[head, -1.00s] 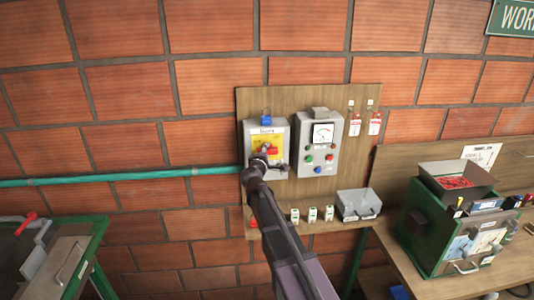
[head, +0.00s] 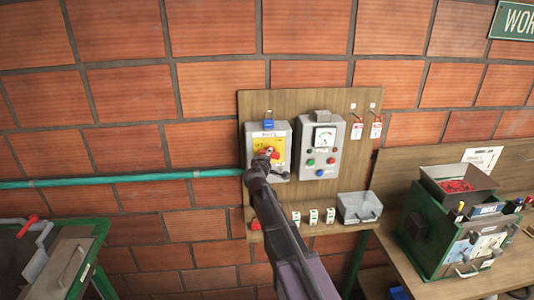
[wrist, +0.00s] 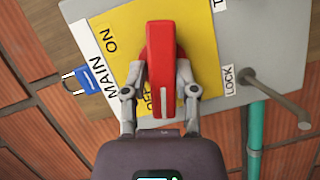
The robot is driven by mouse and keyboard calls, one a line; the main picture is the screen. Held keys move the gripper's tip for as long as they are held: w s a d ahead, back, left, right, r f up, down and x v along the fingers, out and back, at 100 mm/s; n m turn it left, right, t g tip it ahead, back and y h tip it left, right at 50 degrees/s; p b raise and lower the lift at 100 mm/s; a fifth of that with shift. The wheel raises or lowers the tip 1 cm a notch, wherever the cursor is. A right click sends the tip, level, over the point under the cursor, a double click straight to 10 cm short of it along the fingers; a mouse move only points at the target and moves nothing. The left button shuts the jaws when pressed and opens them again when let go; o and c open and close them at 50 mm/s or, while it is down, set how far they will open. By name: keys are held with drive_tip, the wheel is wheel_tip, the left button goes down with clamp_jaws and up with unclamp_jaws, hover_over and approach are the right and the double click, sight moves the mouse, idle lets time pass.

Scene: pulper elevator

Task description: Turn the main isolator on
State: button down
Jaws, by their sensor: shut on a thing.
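The main isolator is a grey box (head: 283,132) with a yellow plate (wrist: 200,30) on the board on the brick wall. Its red handle (wrist: 163,60) stands between my gripper's two fingers (wrist: 162,95), one on each side, and they are shut on it. The white mark on the handle points down in the wrist view, beside a partly hidden OFF label. The ON label (wrist: 111,47) is clear to the upper left. In the head view my gripper (head: 262,160) hides part of the isolator's front.
A blue padlock (head: 269,122) hangs above the isolator. A metal pin (wrist: 275,95) juts out by the LOCK label. A grey panel with a dial (head: 324,138) is close on the right.

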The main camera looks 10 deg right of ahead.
drive_tip(key=m+p, duration=0.1)
drive_tip(key=m+y+p, duration=0.1)
drive_tip(key=shift+w+r+m+g, duration=0.15)
drive_tip(key=shift+r+m+g, duration=0.25)
drive_tip(key=m+y+p, duration=0.1)
drive_tip(key=m, duration=0.1)
drive_tip(key=shift+d+m+g+y+p, duration=0.1)
drive_tip(key=shift+m+g+y+p, duration=0.2)
drive_tip(key=shift+p, duration=0.1)
drive_tip(key=m+y+p, duration=0.1)
drive_tip(key=m+y, duration=0.1)
drive_tip(key=m, duration=0.1)
drive_tip(key=shift+d+g, duration=0.1)
drive_tip(key=shift+g, duration=0.2)
drive_tip(key=shift+d+m+y, duration=0.1)
drive_tip(key=shift+m+y, duration=0.7)
drive_tip(key=shift+m, duration=0.4)
drive_tip(key=c, duration=0.5)
unclamp_jaws()
drive_tip(key=shift+s, duration=0.2)
drive_tip(key=shift+s+r, duration=0.15)
drive_tip(key=shift+d+r, duration=0.1)
drive_tip(key=shift+r, duration=0.05)
